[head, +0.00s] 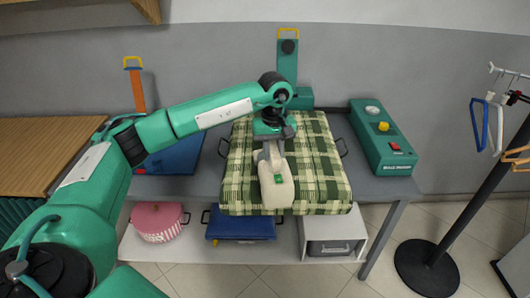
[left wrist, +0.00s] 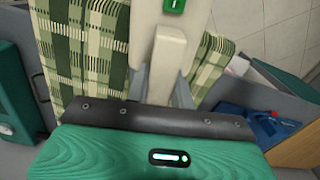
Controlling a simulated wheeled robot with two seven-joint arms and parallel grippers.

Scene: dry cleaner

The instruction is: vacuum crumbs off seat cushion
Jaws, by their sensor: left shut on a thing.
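The seat cushion (head: 318,172), in green and cream plaid, lies on the grey table. It also shows at the upper left of the left wrist view (left wrist: 75,45). No crumbs can be made out at this size. My left gripper (head: 270,140) is over the middle of the cushion, shut on a cream handheld vacuum (head: 276,188). The vacuum's body points toward the table's front edge. In the left wrist view the vacuum (left wrist: 158,50) rises between the fingers and has a green switch. Whether its nozzle touches the cushion cannot be told. My right gripper is not in view.
A green control box (head: 383,138) with knobs and a red button stands right of the cushion. A blue thing (head: 175,155) lies to the left. A lower shelf holds a pink pot (head: 158,222), a blue case (head: 240,225) and a grey-white box (head: 333,235). A hanger stand (head: 465,200) is at right.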

